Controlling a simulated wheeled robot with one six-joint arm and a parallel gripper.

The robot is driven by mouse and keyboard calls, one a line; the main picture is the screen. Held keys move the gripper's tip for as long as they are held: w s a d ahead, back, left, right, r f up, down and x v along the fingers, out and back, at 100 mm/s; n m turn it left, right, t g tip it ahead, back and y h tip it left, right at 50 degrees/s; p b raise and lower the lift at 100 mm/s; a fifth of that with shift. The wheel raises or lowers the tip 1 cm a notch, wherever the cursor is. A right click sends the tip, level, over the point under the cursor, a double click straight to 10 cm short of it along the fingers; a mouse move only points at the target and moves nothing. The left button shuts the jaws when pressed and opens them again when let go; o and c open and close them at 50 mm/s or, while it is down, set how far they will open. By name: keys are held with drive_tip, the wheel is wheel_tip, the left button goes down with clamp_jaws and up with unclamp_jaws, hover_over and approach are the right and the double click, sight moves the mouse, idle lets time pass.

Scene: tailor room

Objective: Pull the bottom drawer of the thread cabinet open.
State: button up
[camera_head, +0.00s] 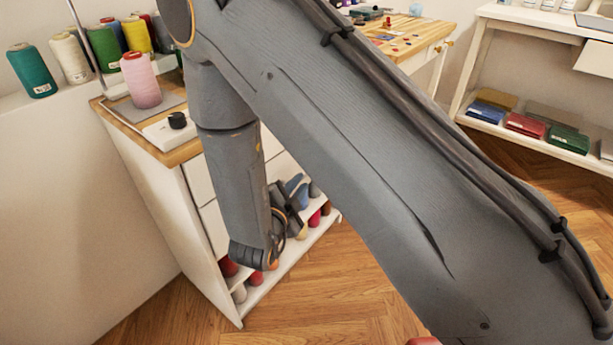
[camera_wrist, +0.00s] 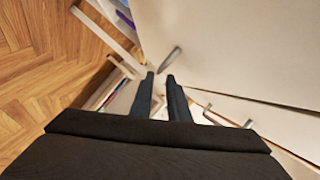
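The thread cabinet (camera_head: 158,190) is white with a wooden top; my arm hides most of its drawer fronts in the head view. In the wrist view a pale front panel (camera_wrist: 240,45) fills the upper right, with a grey bar handle (camera_wrist: 169,60) near its left part. A second bar handle (camera_wrist: 222,118) shows at the lower right, partly behind my gripper. My gripper (camera_wrist: 160,76) has two dark fingers with a narrow, empty gap between them. Their tips point toward the first handle and look just short of it. I cannot tell which handle is the bottom drawer's.
Spools (camera_head: 240,292) stand on the cabinet's open lower shelf. A pink thread cone (camera_head: 141,80) is on the top. A wooden worktable (camera_head: 425,40) and a white shelf unit (camera_head: 545,38) stand behind. Wooden floor (camera_head: 330,290) in front of the cabinet is clear.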

drive_tip(key=b+x, duration=0.1)
drive_tip(key=x, duration=0.6)
clamp_jaws()
idle(1.4)
